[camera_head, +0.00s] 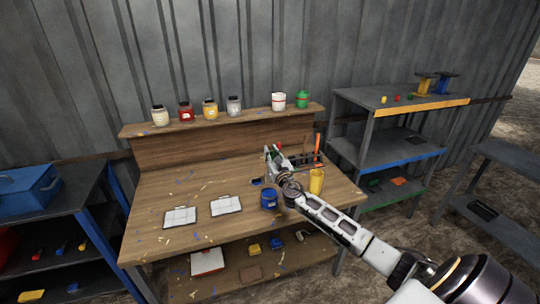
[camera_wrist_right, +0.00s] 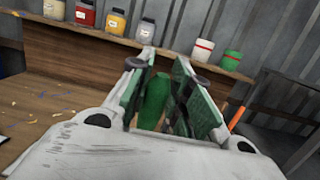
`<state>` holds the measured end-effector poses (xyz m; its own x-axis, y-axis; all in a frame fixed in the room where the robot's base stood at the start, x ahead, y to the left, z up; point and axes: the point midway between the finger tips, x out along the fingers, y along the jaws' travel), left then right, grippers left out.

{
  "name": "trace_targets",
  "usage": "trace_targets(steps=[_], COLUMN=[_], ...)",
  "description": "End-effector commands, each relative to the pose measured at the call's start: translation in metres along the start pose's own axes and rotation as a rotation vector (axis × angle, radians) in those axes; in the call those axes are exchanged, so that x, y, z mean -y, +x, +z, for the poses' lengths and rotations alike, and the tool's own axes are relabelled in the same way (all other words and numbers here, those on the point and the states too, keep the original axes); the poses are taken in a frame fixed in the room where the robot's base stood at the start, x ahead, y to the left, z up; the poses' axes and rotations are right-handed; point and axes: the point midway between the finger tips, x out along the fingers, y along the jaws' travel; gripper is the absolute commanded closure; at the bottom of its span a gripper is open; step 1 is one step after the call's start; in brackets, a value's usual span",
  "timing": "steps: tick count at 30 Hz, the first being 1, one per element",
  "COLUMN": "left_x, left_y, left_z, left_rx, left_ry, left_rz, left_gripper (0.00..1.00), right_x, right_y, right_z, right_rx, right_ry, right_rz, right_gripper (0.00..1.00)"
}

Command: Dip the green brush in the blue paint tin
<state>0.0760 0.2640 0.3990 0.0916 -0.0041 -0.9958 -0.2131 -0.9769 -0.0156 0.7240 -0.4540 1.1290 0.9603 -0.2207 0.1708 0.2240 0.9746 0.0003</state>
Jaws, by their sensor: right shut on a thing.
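The blue paint tin (camera_head: 268,199) stands upright on the wooden workbench, just left of my right wrist in the head view. My right gripper (camera_head: 271,152) is above the bench, behind the tin and apart from it. In the right wrist view, the right gripper (camera_wrist_right: 168,66) is shut on the green brush (camera_wrist_right: 155,101), whose green handle sits between the finger pads. The bristle end of the brush is hidden, so I cannot tell how it points. My left gripper is not in view.
A yellow cup (camera_head: 316,182) stands right of my right wrist, with an orange-handled tool (camera_head: 317,147) behind it. Two white panels (camera_head: 226,205) lie left of the tin. Several jars line the back shelf (camera_head: 145,127).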

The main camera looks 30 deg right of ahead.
Motion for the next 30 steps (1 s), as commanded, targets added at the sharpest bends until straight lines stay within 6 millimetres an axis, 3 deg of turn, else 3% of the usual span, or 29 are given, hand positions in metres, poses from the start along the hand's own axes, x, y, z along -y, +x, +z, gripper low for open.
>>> trace_targets(steps=[30], left_x=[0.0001], left_y=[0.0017], left_z=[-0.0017], left_rx=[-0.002], left_ry=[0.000], left_rz=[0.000], left_gripper=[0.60], right_x=[0.0017], right_y=[-0.0007], right_z=[-0.0016], right_rx=[0.030], right_ry=[-0.002], right_rz=[-0.010], right_gripper=[1.00])
